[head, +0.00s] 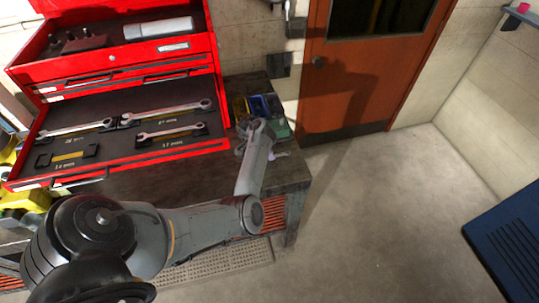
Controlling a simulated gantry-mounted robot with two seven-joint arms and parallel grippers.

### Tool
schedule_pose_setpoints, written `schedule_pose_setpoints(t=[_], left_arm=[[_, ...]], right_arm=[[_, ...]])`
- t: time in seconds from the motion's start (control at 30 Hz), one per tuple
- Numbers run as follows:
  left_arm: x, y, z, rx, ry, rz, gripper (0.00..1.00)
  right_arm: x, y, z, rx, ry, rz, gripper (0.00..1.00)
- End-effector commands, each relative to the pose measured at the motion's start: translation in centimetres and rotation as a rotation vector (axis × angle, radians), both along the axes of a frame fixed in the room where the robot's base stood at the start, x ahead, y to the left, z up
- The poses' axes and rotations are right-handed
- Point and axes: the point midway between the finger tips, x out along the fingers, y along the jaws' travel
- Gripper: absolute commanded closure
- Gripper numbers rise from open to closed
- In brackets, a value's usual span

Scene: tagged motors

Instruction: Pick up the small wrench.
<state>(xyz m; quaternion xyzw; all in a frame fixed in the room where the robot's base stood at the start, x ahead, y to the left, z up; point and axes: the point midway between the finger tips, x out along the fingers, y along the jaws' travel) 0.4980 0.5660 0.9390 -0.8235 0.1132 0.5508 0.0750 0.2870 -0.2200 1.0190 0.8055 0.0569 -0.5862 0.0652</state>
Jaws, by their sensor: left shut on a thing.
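My left gripper (272,153) is at the right end of the workbench, beside the dark and blue items there. It is small in the picture and partly hidden behind my left arm. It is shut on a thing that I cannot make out. In the open red drawer lie a long wrench (166,111), another wrench (77,130) at the left and a shorter wrench (172,131) at the front right. The front-left holder (68,156) shows a yellow strip and no wrench. My right gripper is not in view.
The red tool chest (120,81) stands on the workbench (293,176), its wrench drawer (190,147) pulled out. A blue bin (262,105) stands near the bench's right end. Right of it are an orange door (357,75), open floor and a blue object (510,245).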

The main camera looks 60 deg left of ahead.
Motion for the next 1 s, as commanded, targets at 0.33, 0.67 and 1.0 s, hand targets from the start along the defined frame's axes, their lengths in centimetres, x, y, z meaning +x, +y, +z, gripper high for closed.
schedule_pose_setpoints(t=[0.33,0.67,1.0], left_arm=[[-0.2,-1.2,4.5,0.004,0.002,-0.002,1.00],[-1.0,-7.7,8.3,0.003,0.000,-0.002,1.00],[-1.2,-9.7,10.9,0.000,-0.002,0.047,1.00]], right_arm=[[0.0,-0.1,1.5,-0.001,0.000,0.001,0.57],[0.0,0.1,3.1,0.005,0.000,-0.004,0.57],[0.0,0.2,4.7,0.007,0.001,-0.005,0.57]])
